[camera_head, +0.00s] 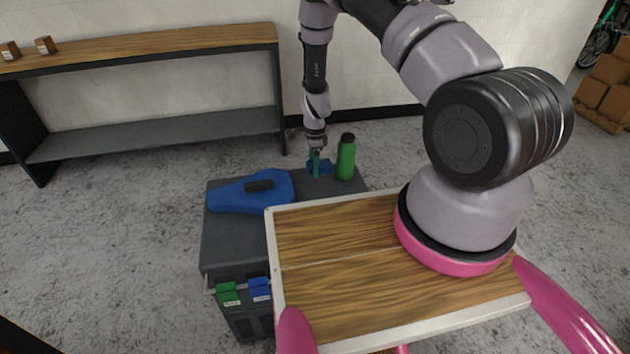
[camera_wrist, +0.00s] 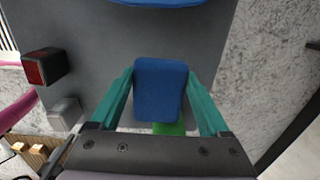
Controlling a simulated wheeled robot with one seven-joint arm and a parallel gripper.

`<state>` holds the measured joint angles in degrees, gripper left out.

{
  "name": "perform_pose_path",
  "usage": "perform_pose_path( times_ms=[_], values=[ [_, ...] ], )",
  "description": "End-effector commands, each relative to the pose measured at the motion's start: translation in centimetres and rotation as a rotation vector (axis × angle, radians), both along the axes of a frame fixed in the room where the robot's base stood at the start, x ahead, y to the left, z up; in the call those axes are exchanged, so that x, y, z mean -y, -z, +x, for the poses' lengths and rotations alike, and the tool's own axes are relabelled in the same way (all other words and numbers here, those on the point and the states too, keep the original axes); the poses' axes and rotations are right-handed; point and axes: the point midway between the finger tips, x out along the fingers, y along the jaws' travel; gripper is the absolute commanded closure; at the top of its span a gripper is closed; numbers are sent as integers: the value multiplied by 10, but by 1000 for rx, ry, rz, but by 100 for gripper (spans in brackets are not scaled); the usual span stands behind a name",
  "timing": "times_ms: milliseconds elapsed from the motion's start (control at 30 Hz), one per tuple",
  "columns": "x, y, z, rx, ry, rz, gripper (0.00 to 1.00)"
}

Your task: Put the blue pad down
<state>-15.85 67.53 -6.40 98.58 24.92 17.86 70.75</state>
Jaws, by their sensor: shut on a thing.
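The blue pad (camera_head: 326,167) is at the back of the grey cart top, at my gripper (camera_head: 316,168). In the wrist view the blue pad (camera_wrist: 160,88) sits between the two teal fingers of my gripper (camera_wrist: 160,100), which is shut on it. Its lower edge partly covers a green patch (camera_wrist: 170,129). I cannot tell whether the pad touches the grey surface beneath it.
A green bottle (camera_head: 346,158) stands just right of my gripper. A large blue item with a black handle (camera_head: 228,198) lies to the left on the grey cart (camera_head: 230,245). Green (camera_head: 228,294) and blue (camera_head: 260,289) clips hang on the front. A wooden-topped shelf (camera_head: 150,42) stands behind.

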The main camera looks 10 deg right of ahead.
Motion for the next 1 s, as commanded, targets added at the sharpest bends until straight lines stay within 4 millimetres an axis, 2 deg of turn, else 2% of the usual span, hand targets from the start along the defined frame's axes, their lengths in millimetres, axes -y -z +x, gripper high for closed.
perform_pose_path(
  times_ms=[33, 100, 367, 533, 900, 933, 967, 1000],
  values=[
    [0, 12, -1, -3, -1, 0, 100],
    [0, 22, -1, -2, -2, 1, 100],
    [0, 45, -1, -1, -3, 0, 100],
    [0, 69, -1, -2, -4, 0, 100],
    [0, 73, 0, 1, -4, 0, 100],
    [0, 73, 0, 1, -4, 0, 13],
    [0, 73, 0, 1, -4, 0, 1],
    [0, 73, 0, 1, -4, 0, 0]
  ],
)
